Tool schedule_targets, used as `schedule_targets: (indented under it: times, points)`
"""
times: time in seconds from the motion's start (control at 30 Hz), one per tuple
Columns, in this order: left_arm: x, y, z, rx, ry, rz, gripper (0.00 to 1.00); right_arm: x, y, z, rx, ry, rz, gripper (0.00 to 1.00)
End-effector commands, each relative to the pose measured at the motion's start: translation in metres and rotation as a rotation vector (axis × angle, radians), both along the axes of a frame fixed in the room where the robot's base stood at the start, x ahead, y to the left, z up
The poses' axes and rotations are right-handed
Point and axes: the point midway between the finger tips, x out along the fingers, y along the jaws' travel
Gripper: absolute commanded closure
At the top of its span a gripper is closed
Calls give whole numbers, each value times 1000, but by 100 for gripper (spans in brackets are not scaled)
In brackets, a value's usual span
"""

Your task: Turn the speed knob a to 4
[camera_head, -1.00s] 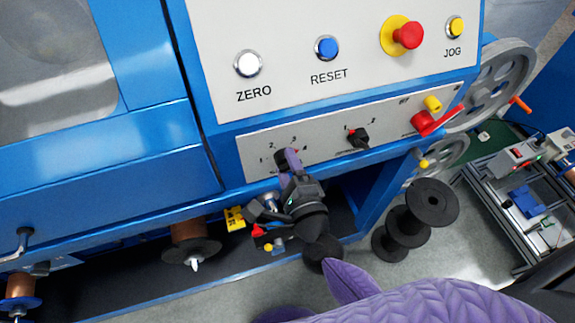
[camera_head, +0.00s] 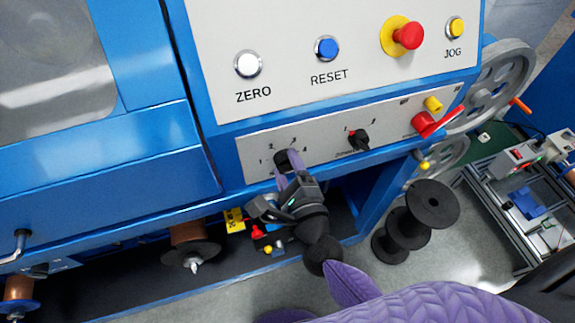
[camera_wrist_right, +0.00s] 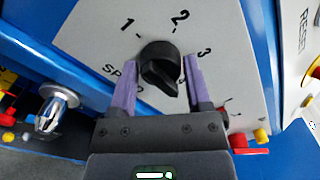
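The black speed knob (camera_head: 285,157) sits on the pale lower panel, with the numbers 1 to 4 around it. In the right wrist view the knob (camera_wrist_right: 160,66) shows a raised grip ridge, with 1, 2 and 3 readable around it and the speed label partly hidden. I cannot tell for sure which number it points at. My right gripper (camera_head: 288,174) is at the knob. In the wrist view its purple fingers (camera_wrist_right: 161,72) are apart, one on each side of the knob, with visible gaps. My left gripper is not in view.
A second black knob (camera_head: 358,139) with marks 1 and 2 is to the right on the same panel. Above are the white ZERO button (camera_head: 247,64), blue RESET button (camera_head: 327,48) and red emergency button (camera_head: 407,35). A red handle (camera_head: 430,123) sticks out at the right.

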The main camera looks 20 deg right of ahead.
Motion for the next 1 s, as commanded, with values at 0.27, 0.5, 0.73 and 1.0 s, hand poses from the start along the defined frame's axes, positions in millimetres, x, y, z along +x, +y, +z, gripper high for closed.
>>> schedule_targets:
  times: [0.27, 0.5, 0.73, 1.0]
  points:
    - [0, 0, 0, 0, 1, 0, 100, 0, 0, 0, -1, 0, 0, 9]
    - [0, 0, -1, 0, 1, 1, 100, -13, 0, -1, -3, 2, 2, 9]
    - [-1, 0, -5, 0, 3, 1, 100, -70, -2, -2, -3, 4, 3, 9]
    - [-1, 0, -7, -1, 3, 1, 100, -100, -3, 0, 0, 1, 1, 9]
